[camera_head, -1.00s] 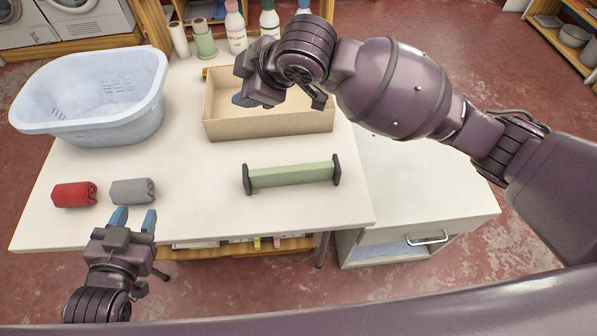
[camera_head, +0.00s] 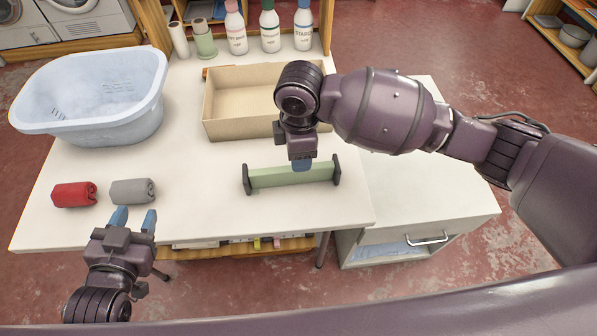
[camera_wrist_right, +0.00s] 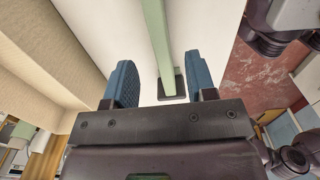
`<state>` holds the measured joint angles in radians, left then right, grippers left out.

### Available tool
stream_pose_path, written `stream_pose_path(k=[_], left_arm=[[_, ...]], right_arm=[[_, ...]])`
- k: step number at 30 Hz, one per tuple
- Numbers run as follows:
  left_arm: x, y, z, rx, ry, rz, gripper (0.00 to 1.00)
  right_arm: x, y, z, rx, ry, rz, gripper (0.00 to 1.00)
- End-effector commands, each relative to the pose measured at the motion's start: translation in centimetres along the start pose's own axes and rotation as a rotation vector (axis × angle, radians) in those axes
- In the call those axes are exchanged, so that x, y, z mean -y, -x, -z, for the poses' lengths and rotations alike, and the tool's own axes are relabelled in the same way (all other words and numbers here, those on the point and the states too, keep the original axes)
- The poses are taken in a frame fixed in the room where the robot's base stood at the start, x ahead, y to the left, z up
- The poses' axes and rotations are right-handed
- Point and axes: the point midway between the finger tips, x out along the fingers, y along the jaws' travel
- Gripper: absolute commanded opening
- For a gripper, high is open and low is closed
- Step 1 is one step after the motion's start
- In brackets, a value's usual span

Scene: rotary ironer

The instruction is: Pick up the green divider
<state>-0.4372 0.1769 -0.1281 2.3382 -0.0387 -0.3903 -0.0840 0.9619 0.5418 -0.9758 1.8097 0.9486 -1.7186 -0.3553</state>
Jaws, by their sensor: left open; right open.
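The green divider (camera_head: 275,177), a long bar with dark end plates, lies on the white table in front of the box. My left gripper (camera_head: 133,219) is open and empty at the table's front edge, near the grey roll.
An open cardboard box (camera_head: 226,130) stands behind the divider. A grey roll (camera_head: 133,191), a red roll (camera_head: 75,194) and a white-blue basin (camera_head: 92,98) are on the left. Bottles (camera_head: 270,30) stand at the back. A drawer cabinet (camera_head: 420,190) adjoins the table on the right.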

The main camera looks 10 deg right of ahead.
Motion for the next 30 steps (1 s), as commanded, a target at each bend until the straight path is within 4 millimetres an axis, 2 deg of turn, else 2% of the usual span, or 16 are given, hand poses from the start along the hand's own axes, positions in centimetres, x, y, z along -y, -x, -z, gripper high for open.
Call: stream_pose_path(k=[3,14,22,30], left_arm=[[0.0,0.0,0.0,0.0,0.0,0.0,0.43],[0.0,0.0,0.0,0.0,0.0,0.0,0.43],[0.0,0.0,0.0,0.0,0.0,0.0,0.43],[0.0,0.0,0.0,0.0,0.0,0.0,0.43]], right_arm=[[0.0,-1.5,0.0,0.0,-0.002,0.001,0.51],[0.0,-3.7,0.1,-0.001,-0.001,0.0,0.51],[0.0,-7.1,0.2,-0.001,-0.002,0.0,0.51],[0.0,-7.5,0.2,-0.001,0.0,-0.002,0.51]])
